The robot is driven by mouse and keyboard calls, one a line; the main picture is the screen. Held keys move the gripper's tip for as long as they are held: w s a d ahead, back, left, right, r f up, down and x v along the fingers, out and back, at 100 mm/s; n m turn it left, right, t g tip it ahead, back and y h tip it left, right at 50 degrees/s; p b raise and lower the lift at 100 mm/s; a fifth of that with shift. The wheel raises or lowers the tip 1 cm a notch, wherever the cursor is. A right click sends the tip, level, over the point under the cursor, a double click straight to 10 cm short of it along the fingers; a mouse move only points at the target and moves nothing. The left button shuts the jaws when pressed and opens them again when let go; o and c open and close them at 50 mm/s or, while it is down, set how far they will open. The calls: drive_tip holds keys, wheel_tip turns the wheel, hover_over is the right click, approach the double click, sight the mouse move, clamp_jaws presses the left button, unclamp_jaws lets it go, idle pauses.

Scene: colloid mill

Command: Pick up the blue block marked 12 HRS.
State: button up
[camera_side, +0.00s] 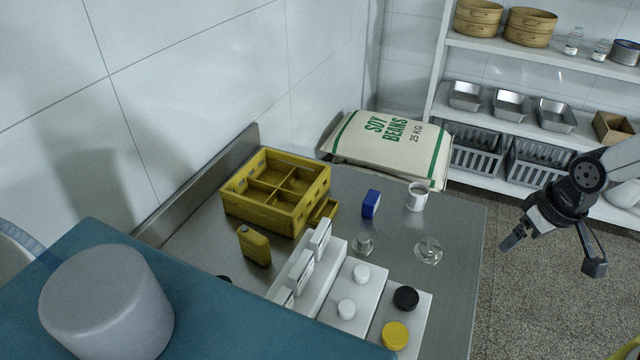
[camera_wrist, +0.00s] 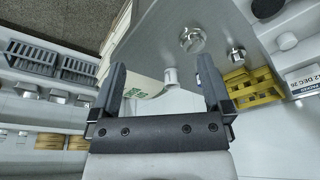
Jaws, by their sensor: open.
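The blue block (camera_side: 371,204) stands upright on the steel table in the side view, between the yellow divided crate (camera_side: 232,203) and a white mug (camera_side: 416,199). Its marking is too small to read. My gripper (camera_side: 551,254) is open and empty, off to the right of the table and well apart from the block. In the wrist view my gripper (camera_wrist: 162,78) shows two spread fingers with nothing held between them. The mug (camera_wrist: 171,77) shows between the fingers there. I cannot make out the blue block in that view; the right finger may hide it.
White stepped stands (camera_side: 335,300) with knobs are nearer. A soy bean sack (camera_side: 385,148) lies behind. Shelves (camera_side: 520,125) stand at the back right.

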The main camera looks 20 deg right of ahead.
drive_tip(key=m+t+y, duration=0.7)
drive_tip(key=m+y, duration=0.2)
drive_tip(key=m, duration=1.8)
approach(372, 198)
drive_tip(key=shift+a+f, duration=0.15)
drive_tip(key=shift+a, duration=0.1)
drive_tip(key=shift+w+d+f, duration=0.1)
drive_tip(key=shift+w+d, duration=0.15)
drive_tip(key=shift+w, duration=0.05)
drive_tip(key=shift+x, duration=3.35)
drive_tip(key=shift+a, duration=0.15)
